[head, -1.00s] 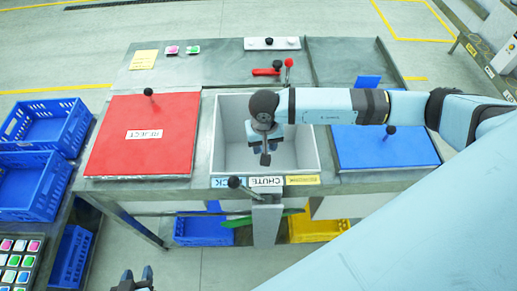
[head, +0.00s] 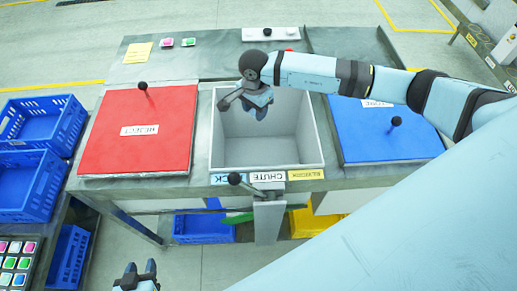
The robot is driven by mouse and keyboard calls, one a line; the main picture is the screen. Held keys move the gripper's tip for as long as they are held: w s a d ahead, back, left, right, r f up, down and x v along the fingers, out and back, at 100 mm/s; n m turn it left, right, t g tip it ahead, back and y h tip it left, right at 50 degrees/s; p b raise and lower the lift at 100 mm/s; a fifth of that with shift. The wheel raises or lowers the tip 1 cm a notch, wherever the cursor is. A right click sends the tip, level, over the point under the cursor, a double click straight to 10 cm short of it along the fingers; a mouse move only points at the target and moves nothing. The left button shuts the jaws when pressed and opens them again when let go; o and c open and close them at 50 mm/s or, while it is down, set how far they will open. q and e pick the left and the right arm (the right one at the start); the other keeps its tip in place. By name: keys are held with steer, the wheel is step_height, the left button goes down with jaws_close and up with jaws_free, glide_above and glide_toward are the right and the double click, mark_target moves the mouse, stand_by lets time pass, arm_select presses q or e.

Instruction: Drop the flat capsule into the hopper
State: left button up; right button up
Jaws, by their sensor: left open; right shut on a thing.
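The hopper (head: 312,146) is an open, pale box in the middle of the bench, and its inside looks empty. My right gripper (head: 231,100) is above the hopper's left back part, tilted to the left. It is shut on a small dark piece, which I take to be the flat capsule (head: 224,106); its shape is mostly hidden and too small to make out. My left gripper (head: 137,277) is low at the bottom edge of the view, open and empty, away from the bench.
A red REJECT lid (head: 120,155) with a black knob lies left of the hopper, a blue lid (head: 370,145) right. A CHUTE lever (head: 235,179) stands at the front. Blue crates (head: 25,190) are at left. A blue bin (head: 200,229) and yellow bin (head: 312,224) sit below.

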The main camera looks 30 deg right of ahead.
steer(key=shift+f+b, duration=0.4)
steer(key=shift+f, duration=0.95)
steer(key=o, duration=1)
step_height(320, 180, up, 14)
steer(key=shift+f+b, duration=0.1)
steer(key=shift+b, duration=0.9)
